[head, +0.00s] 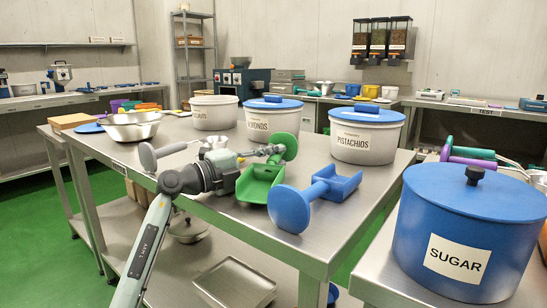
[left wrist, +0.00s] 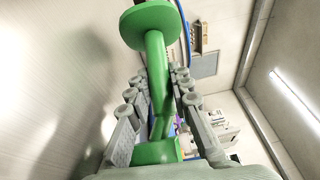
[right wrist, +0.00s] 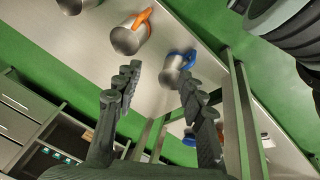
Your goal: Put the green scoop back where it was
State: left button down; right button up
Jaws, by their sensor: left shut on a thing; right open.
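The green scoop (head: 262,184) is at the middle of the steel table, its bowl low over or on the top; I cannot tell whether it touches. Its round handle end (head: 286,146) points up and back. My left gripper (head: 252,156) is shut on the scoop's handle. In the left wrist view the green handle (left wrist: 157,75) runs between the left gripper's fingers (left wrist: 161,85). My right gripper (right wrist: 160,72) is open and empty in the right wrist view; it is not seen in the head view.
A blue scoop (head: 322,190) lies close right of the green one, a grey scoop (head: 160,152) to the left. Tubs of pistachios (head: 365,143) and almonds (head: 268,124) stand behind, with another tub (head: 214,115). A blue sugar pot (head: 440,225) stands right. Metal bowls (head: 132,130) are left.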

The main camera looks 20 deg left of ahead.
pick_arm(q)
jog(key=c, duration=1.4)
grip_release()
jog(key=shift+d+f, duration=0.2)
jog(key=shift+f, duration=0.55)
pick_arm(e)
jog(key=shift+d+f, duration=0.1)
pick_arm(q)
jog(key=shift+o, duration=0.2)
jog(key=shift+r, duration=0.15)
jog(key=v, duration=0.3)
jog(key=r+v, duration=0.1)
jog(key=v, duration=0.7)
jog(key=shift+s+a+r+b, duration=0.1)
jog(key=shift+a+r+b, duration=0.1)
jog(key=shift+b, duration=0.1)
jog(key=shift+s+a+r, duration=0.1)
jog(key=shift+s+a, duration=0.15)
jog(key=shift+s, duration=0.1)
pick_arm(e)
jog(key=shift+n+t+y, duration=0.3)
jog(key=shift+t, duration=0.5)
jog(key=shift+w+a+r, duration=0.2)
jog(key=shift+w+a, duration=0.45)
jog(key=shift+w, duration=0.2)
jog(key=shift+w+a+r, duration=0.15)
jog(key=shift+w+a, duration=0.45)
jog(key=shift+w, duration=0.2)
